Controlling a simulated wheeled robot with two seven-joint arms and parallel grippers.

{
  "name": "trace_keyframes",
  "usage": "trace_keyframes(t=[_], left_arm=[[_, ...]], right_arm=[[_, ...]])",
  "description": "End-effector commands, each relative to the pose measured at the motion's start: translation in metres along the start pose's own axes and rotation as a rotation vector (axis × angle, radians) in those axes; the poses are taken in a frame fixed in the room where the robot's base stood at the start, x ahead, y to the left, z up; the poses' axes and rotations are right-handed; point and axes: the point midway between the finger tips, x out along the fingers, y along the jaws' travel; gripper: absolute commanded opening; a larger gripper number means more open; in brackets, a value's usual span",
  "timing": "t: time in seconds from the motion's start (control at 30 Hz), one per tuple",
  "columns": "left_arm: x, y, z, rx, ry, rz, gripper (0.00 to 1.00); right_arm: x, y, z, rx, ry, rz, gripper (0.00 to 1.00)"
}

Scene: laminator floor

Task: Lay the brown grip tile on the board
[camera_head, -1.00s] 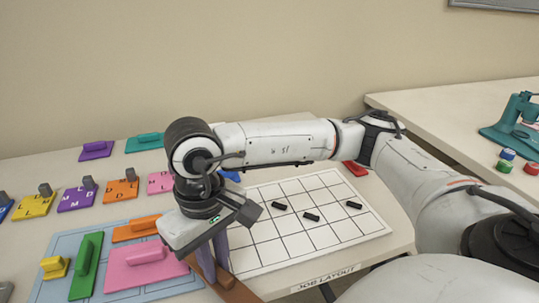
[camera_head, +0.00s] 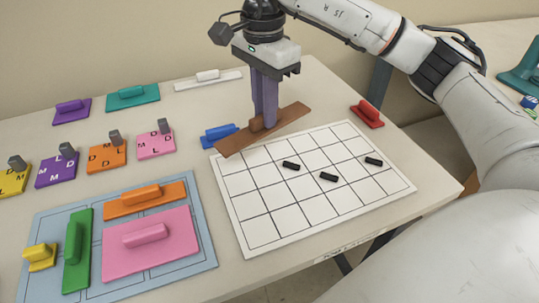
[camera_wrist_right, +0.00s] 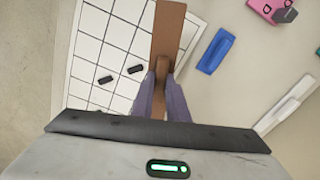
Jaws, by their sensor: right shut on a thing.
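The brown grip tile (camera_head: 293,115) is a long narrow plank with a raised grip. My right gripper (camera_head: 264,122) is shut on that grip, fingers pointing down. The tile lies across the far left edge of the white gridded board (camera_head: 262,229) in the head view; I cannot tell whether it touches anything. The gridded board carries 3 small black pieces (camera_head: 328,177). My left gripper is not in view.
A blue-grey board (camera_head: 196,270) holds pink (camera_head: 165,255), green (camera_head: 77,255), orange (camera_head: 145,200) and yellow (camera_head: 40,257) tiles. A blue tile (camera_head: 218,135) sits close beside the brown one. A red tile (camera_head: 367,113) lies right of the gridded board. Several lettered tiles stand at left.

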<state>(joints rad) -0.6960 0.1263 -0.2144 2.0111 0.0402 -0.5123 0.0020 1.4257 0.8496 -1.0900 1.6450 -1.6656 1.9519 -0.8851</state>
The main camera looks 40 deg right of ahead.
Motion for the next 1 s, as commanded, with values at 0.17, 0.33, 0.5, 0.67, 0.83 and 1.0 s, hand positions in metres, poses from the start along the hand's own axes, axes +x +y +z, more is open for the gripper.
trace_keyframes(t=[0.17,0.33,0.5,0.67,0.83,1.0], left_arm=[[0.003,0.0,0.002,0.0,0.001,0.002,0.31],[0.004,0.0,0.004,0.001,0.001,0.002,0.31],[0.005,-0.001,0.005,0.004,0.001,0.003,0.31],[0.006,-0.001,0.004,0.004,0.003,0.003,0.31],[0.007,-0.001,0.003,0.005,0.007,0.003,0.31],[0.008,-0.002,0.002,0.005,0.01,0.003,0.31]], right_arm=[[-0.011,-0.009,-0.015,0.256,-0.015,0.008,0.0],[0.011,-0.009,-0.017,0.307,-0.016,0.016,0.0],[0.04,-0.009,-0.017,0.303,-0.016,0.014,0.0],[0.051,-0.009,-0.016,0.302,-0.017,0.012,0.0],[0.074,-0.009,-0.016,0.302,-0.015,0.014,0.0],[0.086,-0.009,-0.015,0.301,-0.018,0.01,0.0]])
